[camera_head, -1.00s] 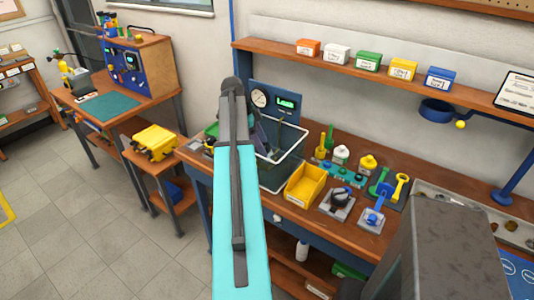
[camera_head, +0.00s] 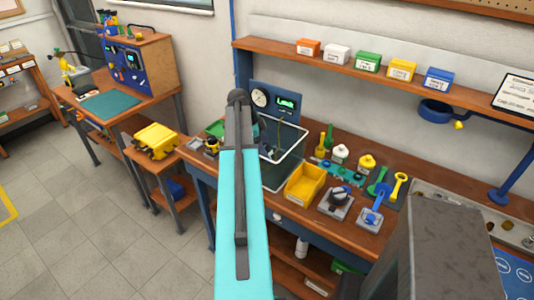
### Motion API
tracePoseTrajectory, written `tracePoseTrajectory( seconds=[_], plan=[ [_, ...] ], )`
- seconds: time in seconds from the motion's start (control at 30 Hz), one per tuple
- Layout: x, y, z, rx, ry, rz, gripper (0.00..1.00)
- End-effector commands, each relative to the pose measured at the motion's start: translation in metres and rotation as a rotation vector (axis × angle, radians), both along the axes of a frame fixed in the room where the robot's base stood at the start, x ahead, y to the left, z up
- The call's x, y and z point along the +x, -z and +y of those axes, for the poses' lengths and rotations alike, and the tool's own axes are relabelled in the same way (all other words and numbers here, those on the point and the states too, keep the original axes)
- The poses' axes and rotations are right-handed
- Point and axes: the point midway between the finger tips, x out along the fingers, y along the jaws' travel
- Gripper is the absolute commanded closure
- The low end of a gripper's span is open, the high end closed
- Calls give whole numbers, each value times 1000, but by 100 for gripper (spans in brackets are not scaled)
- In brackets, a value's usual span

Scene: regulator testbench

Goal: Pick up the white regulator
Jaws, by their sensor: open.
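A small white rounded piece (camera_head: 341,151), which looks like the white regulator, stands on the wooden bench between green and yellow pieces. It is small in the picture, so its details cannot be made out. My cyan and dark grey arm link rises through the middle of the picture, left of the white piece. My gripper does not show; I cannot see it near the white piece.
A clear-walled tank (camera_head: 283,160) and a yellow bin (camera_head: 305,183) stand left of the white piece. A yellow piece (camera_head: 367,161) is close on its right. Blue-handled fixtures (camera_head: 372,212) stand nearer the front edge. A wooden shelf (camera_head: 395,84) runs above.

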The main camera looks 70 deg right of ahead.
Motion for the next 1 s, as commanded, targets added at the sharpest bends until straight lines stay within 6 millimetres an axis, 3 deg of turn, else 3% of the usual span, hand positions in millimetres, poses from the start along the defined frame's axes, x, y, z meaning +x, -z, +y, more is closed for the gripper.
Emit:
tracePoseTrajectory(
  seconds=[0.13,0.5,1.0],
  plan=[
    [0,0,0,0,0,0,38],
    [-1,-1,0,-1,1,1,97],
    [0,-9,-1,-3,1,0,97]
  ],
)
